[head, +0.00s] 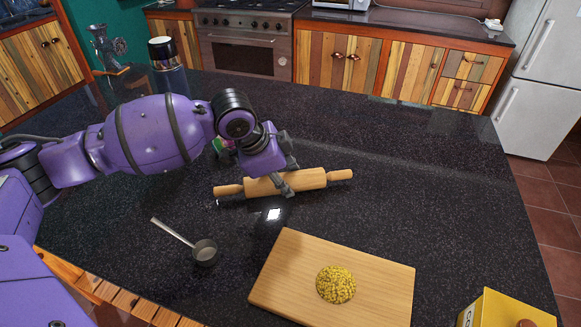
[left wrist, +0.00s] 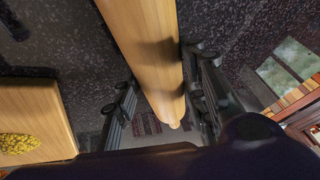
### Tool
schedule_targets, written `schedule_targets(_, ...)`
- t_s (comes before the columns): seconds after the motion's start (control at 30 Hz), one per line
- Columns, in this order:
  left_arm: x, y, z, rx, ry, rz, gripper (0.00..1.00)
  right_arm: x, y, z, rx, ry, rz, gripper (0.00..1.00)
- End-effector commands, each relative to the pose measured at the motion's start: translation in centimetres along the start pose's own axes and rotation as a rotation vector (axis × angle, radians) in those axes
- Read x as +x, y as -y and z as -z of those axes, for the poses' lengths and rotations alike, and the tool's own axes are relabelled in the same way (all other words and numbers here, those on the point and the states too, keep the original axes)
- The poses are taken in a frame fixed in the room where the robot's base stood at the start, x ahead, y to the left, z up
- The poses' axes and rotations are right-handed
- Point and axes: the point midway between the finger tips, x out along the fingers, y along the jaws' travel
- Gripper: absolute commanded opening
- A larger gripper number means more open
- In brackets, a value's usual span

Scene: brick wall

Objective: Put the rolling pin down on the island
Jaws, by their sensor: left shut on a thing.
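The wooden rolling pin (head: 311,179) lies level over the middle of the black speckled island (head: 420,190), at or very close to its surface; I cannot tell whether it touches. My left gripper (head: 288,176) is shut on its barrel, with one finger on each side. In the left wrist view the rolling pin (left wrist: 148,40) runs between the two fingers, one handle pointing down the picture. My right gripper is not in view.
A cutting board (head: 273,290) with a yellow crumbly mound (head: 336,284) lies in front. A small ladle (head: 204,252) lies left of it, and a yellow box (head: 500,312) stands front right. A dark flask (head: 166,68) and a grinder (head: 106,48) stand at the back left. The island's right side is clear.

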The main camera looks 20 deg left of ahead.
Motion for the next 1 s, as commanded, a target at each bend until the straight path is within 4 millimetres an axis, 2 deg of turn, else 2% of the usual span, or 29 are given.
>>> schedule_targets(0.03, 0.1, 0.0, 0.0, 0.000, -0.001, 0.001, 0.13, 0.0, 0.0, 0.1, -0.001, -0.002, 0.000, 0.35)
schedule_targets(0.07, 0.1, -0.1, -0.1, -0.001, 0.000, -0.001, 0.42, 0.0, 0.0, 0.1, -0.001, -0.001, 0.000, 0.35)
schedule_targets(0.2, 0.1, -0.1, -0.1, 0.000, 0.001, -0.001, 0.58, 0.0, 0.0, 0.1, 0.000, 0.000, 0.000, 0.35)
schedule_targets(0.57, -0.2, 0.1, 0.1, 0.000, 0.000, 0.000, 0.58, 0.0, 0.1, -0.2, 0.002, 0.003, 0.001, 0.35)
schedule_targets(0.67, -1.6, 0.1, 0.1, -0.001, 0.000, 0.002, 0.58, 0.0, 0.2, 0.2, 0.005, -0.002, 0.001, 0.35)
schedule_targets(1.0, -8.8, 0.2, 0.1, -0.001, 0.000, 0.004, 0.58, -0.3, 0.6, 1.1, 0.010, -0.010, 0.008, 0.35)
